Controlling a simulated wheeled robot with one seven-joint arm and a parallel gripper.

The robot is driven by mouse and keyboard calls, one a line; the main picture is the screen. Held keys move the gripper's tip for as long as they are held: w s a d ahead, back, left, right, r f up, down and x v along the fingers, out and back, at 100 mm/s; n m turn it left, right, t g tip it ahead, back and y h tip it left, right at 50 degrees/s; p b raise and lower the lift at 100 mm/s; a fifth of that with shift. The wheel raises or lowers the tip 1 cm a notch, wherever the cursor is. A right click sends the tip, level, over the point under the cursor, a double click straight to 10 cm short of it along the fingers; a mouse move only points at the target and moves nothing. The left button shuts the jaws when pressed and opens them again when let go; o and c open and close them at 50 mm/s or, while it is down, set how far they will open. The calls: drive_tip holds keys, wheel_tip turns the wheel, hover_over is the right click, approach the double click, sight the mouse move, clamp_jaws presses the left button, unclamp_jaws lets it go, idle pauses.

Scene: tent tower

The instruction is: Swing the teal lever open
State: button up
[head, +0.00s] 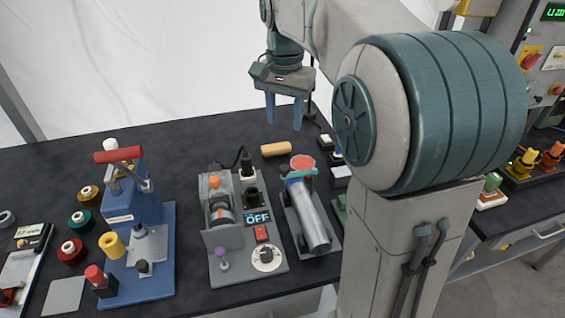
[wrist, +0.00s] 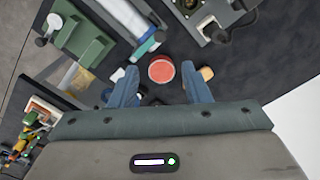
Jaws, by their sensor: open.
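The teal lever (head: 299,174) lies across the upper end of a silver cylinder (head: 312,222) on a grey base, right of the table's middle. In the wrist view the teal lever (wrist: 148,46) shows beyond and left of the fingertips. My gripper (head: 284,122) is open and empty, with blue fingers pointing down, above the back part of the table. It is apart from the lever.
An orange-tan cylinder (head: 276,149) lies behind the devices. A grey device with an OFF display (head: 257,217) stands left of the silver cylinder. A blue press with a red handle (head: 119,155) stands farther left. The back left of the dark table (head: 190,132) is clear.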

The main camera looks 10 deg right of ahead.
sight(284, 167)
wheel_tip(284, 167, down, 14)
drive_tip(key=shift+r, duration=0.25)
idle(0.3)
clamp_jaws()
